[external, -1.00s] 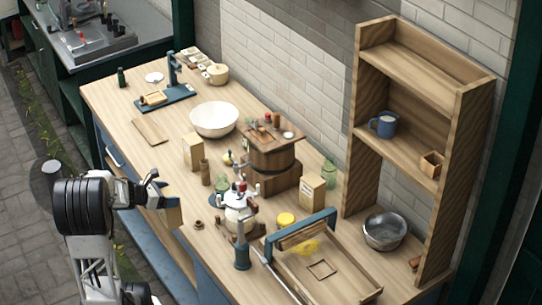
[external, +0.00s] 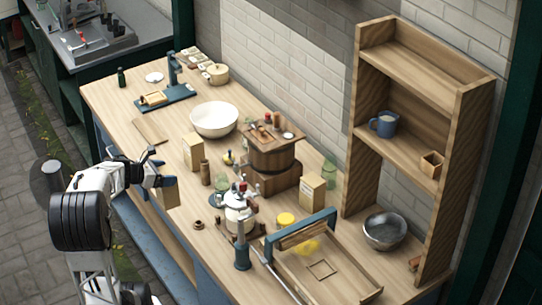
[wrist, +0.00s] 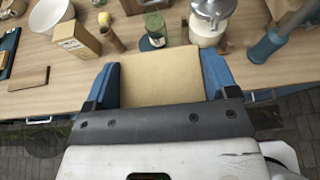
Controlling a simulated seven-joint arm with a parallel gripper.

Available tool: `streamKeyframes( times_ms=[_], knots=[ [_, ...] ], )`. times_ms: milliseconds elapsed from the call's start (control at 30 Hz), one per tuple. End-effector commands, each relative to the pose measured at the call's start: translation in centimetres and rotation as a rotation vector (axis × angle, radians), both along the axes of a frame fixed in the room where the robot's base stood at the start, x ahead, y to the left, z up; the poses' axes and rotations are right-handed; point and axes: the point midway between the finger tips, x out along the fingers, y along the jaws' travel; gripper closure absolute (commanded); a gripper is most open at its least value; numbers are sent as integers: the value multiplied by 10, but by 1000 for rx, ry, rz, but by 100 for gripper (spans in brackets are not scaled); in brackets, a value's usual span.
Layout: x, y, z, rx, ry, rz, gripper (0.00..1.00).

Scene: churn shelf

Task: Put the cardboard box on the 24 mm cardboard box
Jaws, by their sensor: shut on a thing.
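My gripper (external: 158,181) is shut on a tan cardboard box (external: 170,195), held at the front edge of the counter. In the wrist view the box (wrist: 160,75) fills the space between the two blue fingers of my gripper (wrist: 161,80). One upright cardboard box (external: 192,153) stands on the counter behind it, also in the wrist view (wrist: 76,38). Another upright cardboard box (external: 312,190) stands farther right, beside the wooden press. I cannot read which of these is the 24 mm one. The underside of the held box is hidden.
A brown cylinder (external: 205,172) stands just right of the nearer standing box. A white bowl (external: 214,119) is behind it, and a thin wooden board (external: 150,131) lies left. A white-and-metal churn (external: 240,207) and a green jar (wrist: 155,27) stand right of the held box.

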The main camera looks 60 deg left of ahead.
Motion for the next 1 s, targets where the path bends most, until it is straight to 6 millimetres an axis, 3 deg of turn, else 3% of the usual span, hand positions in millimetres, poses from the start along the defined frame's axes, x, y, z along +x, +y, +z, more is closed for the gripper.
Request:
streamKeyframes(
  times_ms=[200, 500, 1000],
  knots=[
    [0, 0, 48, 2, -2, -1, 65],
    [0, 0, 95, 2, -1, -1, 65],
    [40, -5, 100, 2, 5, -144, 65]
  ],
)
